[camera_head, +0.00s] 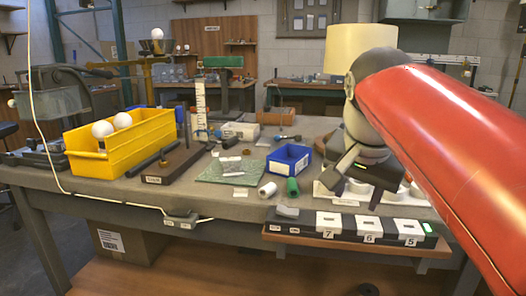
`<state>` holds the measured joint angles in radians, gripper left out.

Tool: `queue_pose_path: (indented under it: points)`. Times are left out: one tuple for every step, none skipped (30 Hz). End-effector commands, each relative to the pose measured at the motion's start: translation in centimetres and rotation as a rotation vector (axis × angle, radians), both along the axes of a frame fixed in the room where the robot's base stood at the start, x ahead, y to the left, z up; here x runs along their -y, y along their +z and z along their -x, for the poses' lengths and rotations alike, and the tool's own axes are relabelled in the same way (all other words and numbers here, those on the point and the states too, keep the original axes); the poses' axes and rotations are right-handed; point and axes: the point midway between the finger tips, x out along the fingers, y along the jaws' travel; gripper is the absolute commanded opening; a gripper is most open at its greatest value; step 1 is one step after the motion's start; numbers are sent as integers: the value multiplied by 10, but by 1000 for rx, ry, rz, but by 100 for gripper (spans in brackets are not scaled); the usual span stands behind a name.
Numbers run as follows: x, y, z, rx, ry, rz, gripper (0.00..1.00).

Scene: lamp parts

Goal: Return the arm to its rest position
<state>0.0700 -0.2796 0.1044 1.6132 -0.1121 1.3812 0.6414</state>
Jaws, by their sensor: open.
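My red arm (440,120) reaches in from the right edge. My gripper (352,190) points down over the right part of the workbench (225,204), with its fingers apart and nothing seen between them. It is above a white holder (325,196), partly hidden by the gripper. A cream lampshade (358,45) shows behind the arm, its lower part covered. White bulbs (103,129) sit in a yellow bin (150,137) at the left of the bench.
A blue bin (288,160) stands left of my gripper. A green mat (225,171) holds small parts. A numbered strip (345,226) runs along the front edge. A dark block (165,165) lies beside the yellow bin.

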Motion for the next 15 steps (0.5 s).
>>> queue_pose_path:
  points:
    - [0, -9, 8, -1, 30, 9, 44]
    - [-1, -15, 12, -2, 51, 15, 44]
    - [-1, -24, 18, -3, 80, 23, 44]
    - [-1, -31, 23, -3, 104, 31, 44]
    - [-1, -39, 28, -4, 130, 39, 44]
    - [-1, -51, 37, -4, 167, 48, 44]
    - [-1, -62, 44, -4, 198, 55, 44]
    - [-1, -73, 51, -3, 232, 64, 44]
    - [-1, -90, 62, -1, 279, 77, 44]
    - [-1, -104, 70, 1, 314, 86, 44]
    - [-1, -116, 78, 3, 349, 93, 44]
    - [-1, -133, 88, 6, 392, 105, 44]
    - [-2, -145, 95, 9, 421, 112, 44]
    - [-2, -156, 101, 11, 448, 119, 44]
    - [-2, -169, 108, 14, 480, 126, 44]
